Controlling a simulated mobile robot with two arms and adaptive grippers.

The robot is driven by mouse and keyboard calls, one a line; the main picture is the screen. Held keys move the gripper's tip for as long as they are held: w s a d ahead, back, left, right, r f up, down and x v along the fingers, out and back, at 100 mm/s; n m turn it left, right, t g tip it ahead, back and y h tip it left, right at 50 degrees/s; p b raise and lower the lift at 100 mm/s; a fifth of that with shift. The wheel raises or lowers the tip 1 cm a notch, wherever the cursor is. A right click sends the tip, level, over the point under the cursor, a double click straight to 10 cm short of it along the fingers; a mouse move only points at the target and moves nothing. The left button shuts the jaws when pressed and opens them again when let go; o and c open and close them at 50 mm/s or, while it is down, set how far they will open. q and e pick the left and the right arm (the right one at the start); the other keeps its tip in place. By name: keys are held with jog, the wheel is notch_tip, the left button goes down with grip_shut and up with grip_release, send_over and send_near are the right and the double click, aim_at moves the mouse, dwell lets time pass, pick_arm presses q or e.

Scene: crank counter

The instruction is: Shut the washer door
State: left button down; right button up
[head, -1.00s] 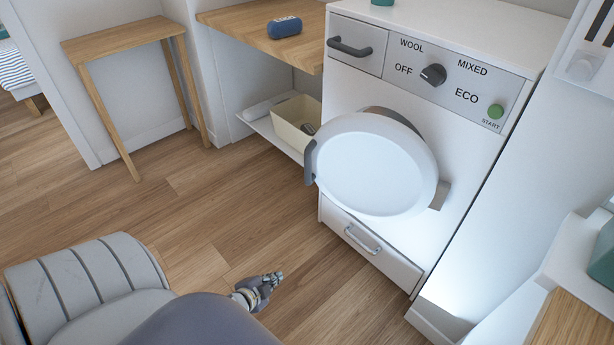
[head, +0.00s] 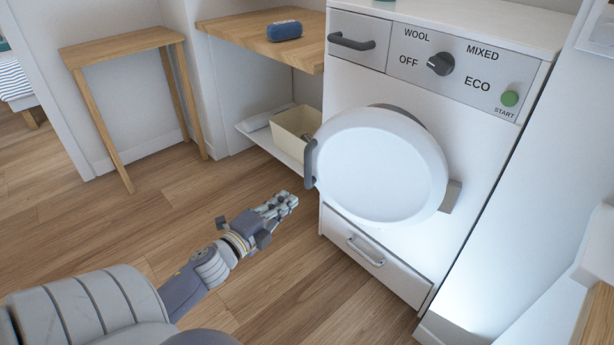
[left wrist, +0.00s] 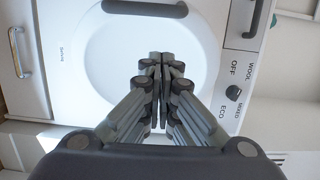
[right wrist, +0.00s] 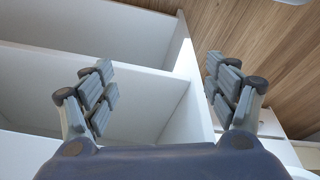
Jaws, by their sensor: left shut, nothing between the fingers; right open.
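The washer (head: 340,95) is white, with a dial and a green start button on its panel. Its round white door (head: 380,168) stands ajar, swung out from the front, with a grey handle (head: 310,163) on its left edge and a hinge at the right. My left gripper (head: 287,200) is shut and empty, in front of and below left of the handle, apart from the door. In the left wrist view the shut fingers (left wrist: 161,60) point at the door (left wrist: 110,60). My right gripper (right wrist: 155,85) is open and empty, facing white shelving; the head view does not show it.
A wooden side table (head: 120,42) stands at the back left. A wooden counter (head: 255,42) holds a blue object (head: 284,30), with a cream bin (head: 297,125) on a shelf below. The drawer (head: 370,250) under the door is shut. Floor left of the washer is clear.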

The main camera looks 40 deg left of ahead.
aim_at(307, 170)
pick_arm(q)
jog(key=shift+w+a+r+b, duration=0.1)
jog(key=shift+w+a+b, duration=0.35)
jog(key=shift+w, duration=1.7)
jog(key=shift+w+a+r+b, duration=0.15)
jog(key=shift+w+a, duration=0.45)
jog(key=shift+w, duration=1.5)
jog(key=shift+w+a+f+b, duration=0.1)
jog(key=shift+w+a+b, duration=0.4)
jog(key=shift+w, duration=1.65)
pick_arm(e)
jog(key=shift+v, duration=2.25)
jog(key=shift+d, duration=0.1)
pick_arm(q)
jog(key=shift+a, duration=0.1)
